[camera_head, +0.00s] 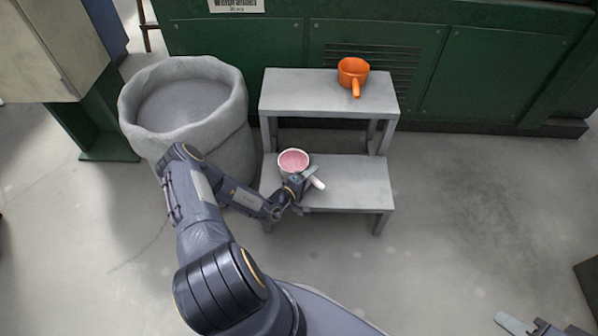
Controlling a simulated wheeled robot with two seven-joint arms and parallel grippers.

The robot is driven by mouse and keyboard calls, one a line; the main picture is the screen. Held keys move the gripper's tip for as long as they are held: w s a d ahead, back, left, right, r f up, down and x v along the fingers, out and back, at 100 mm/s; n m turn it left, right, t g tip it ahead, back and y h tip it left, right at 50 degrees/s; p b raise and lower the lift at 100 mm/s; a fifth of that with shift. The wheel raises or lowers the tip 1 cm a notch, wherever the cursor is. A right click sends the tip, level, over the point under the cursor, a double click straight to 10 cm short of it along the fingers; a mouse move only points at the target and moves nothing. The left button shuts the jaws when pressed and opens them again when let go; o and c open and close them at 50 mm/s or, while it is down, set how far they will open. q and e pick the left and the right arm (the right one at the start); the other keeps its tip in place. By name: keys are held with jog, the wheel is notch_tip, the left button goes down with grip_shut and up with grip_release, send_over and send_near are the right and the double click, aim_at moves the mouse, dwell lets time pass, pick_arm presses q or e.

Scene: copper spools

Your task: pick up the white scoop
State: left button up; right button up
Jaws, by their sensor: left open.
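The white scoop (284,169) stands on the lower step of a grey two-step stand (355,192). Its cup has a pink inside, and its white handle points toward the lower right. My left gripper (306,178) is open at the near right side of the cup, by the handle. The gripper hides part of the cup and the handle's root, and I cannot tell whether it touches them. Part of my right gripper (516,325) shows at the bottom right edge; its jaws are not clear.
An orange scoop (352,70) stands on the upper step, its handle toward the front. A large grey round bin (215,150) stands close left of the stand. Green cabinets (480,75) line the back. The floor to the right of the stand is clear.

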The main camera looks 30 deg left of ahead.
pick_arm(q)
grip_shut()
jog(key=shift+r, duration=0.1)
jog(key=shift+r+p, duration=0.3)
jog(key=shift+r, duration=0.2)
notch_tip(320, 180, up, 3)
jog(key=shift+f+p, duration=0.2)
jog(key=shift+p, duration=0.5)
jog(key=s+d+r+p, duration=0.7)
jog(key=d+r, duration=0.2)
jog(key=d, duration=0.2)
jog(key=shift+s+d+r, duration=0.15)
jog(key=shift+s+d, duration=0.1)
jog(key=shift+d, duration=0.15)
